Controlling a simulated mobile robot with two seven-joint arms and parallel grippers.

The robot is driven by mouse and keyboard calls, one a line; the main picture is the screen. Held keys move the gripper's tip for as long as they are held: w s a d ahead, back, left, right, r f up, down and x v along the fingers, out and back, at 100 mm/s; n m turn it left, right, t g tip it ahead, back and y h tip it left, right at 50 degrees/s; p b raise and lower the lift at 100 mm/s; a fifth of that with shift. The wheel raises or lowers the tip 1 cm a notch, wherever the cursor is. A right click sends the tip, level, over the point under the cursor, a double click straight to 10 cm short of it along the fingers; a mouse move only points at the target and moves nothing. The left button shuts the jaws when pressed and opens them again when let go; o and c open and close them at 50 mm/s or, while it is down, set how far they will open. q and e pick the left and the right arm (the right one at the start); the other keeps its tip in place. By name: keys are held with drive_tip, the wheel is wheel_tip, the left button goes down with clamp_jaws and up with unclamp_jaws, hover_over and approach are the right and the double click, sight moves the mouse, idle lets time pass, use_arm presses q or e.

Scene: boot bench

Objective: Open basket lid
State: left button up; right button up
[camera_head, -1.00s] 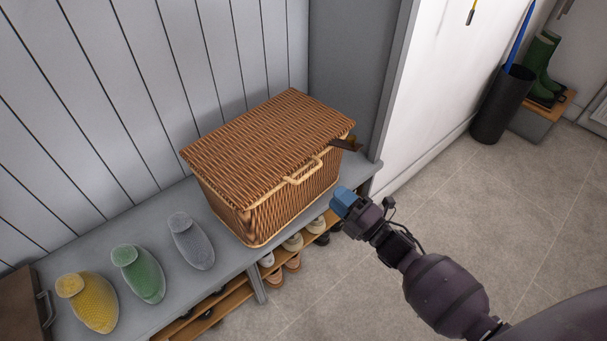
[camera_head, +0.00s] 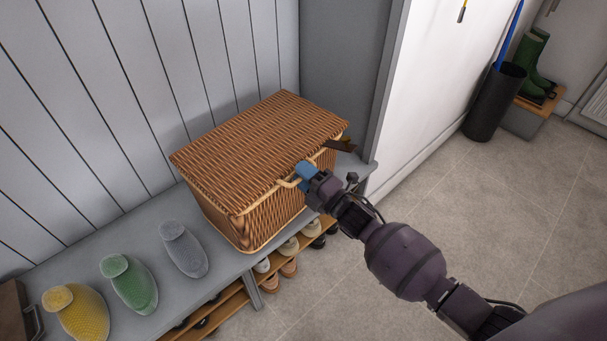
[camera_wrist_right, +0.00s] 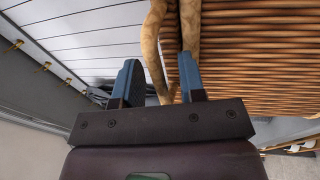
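The brown wicker basket (camera_head: 235,213) stands on the grey bench. Its flat wicker lid (camera_head: 258,140) is down. A pale cane handle (camera_head: 288,184) sits at the front edge of the lid. My right gripper (camera_head: 307,171) is at this front edge, its blue fingertips beside the handle. In the right wrist view the two blue fingers (camera_wrist_right: 160,78) are apart, with the looped handle (camera_wrist_right: 153,48) showing between them, closer to one finger. Part of the handle is hidden by the gripper in the head view. My left gripper is not in view.
Yellow (camera_head: 80,315), green (camera_head: 133,287) and grey (camera_head: 184,250) slippers lie on the bench (camera_head: 222,283) left of the basket. Shoes stand on racks beneath. A dark flat piece (camera_head: 341,146) juts out at the basket's right. The tiled floor (camera_head: 455,220) is clear.

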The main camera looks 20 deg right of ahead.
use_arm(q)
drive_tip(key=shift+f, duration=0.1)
use_arm(e)
clamp_jaws()
drive_tip(key=shift+r, duration=0.1)
drive_tip(key=shift+r, duration=0.3)
use_arm(q)
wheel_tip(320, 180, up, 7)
drive_tip(key=p, duration=0.8)
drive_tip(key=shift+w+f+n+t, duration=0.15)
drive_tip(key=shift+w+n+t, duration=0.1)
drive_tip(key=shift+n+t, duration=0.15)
use_arm(e)
drive_tip(key=w+a+r, duration=0.1)
drive_tip(key=w+r, duration=0.2)
drive_tip(key=r, duration=0.6)
drive_tip(key=w+a+r, duration=0.2)
drive_tip(key=w+r, duration=0.2)
drive_tip(key=r, duration=0.5)
drive_tip(key=shift+a, duration=0.25)
drive_tip(key=shift+w, duration=0.1)
